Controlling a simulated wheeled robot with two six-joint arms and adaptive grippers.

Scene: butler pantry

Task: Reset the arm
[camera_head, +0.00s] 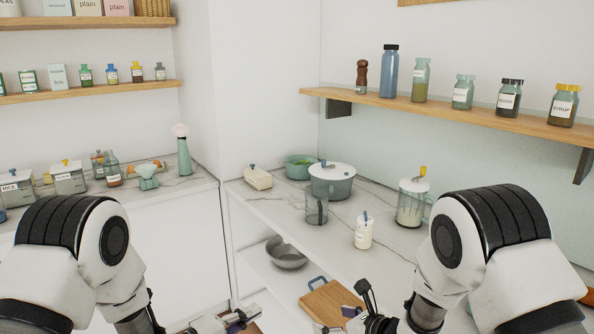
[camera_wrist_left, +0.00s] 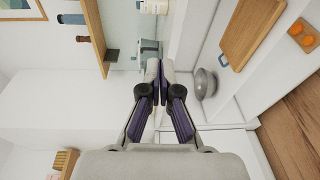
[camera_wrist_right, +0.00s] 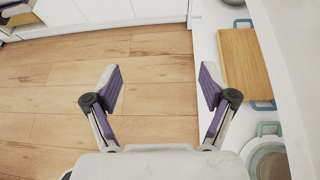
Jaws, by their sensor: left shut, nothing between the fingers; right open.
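My left gripper (camera_head: 238,319) shows at the bottom edge of the head view. In the left wrist view its fingers (camera_wrist_left: 153,68) are together with nothing held between them, in front of the shelves and counter. My right gripper (camera_head: 340,320) is at the bottom of the head view, near the wooden board. In the right wrist view its fingers (camera_wrist_right: 159,78) are spread wide and empty above the wooden floor. Both my arms are bent, their white-and-black joints low at the left and right of the head view.
The marble counter (camera_head: 285,205) bears a lidded pot (camera_head: 332,184), a glass jug (camera_head: 412,205) and a white labelled jar (camera_head: 363,233). A metal bowl (camera_head: 286,254) and wooden board (camera_head: 328,305) lie on the lower shelf. A wooden wall shelf (camera_head: 430,106) holds bottles. The floor (camera_wrist_right: 150,105) below is clear.

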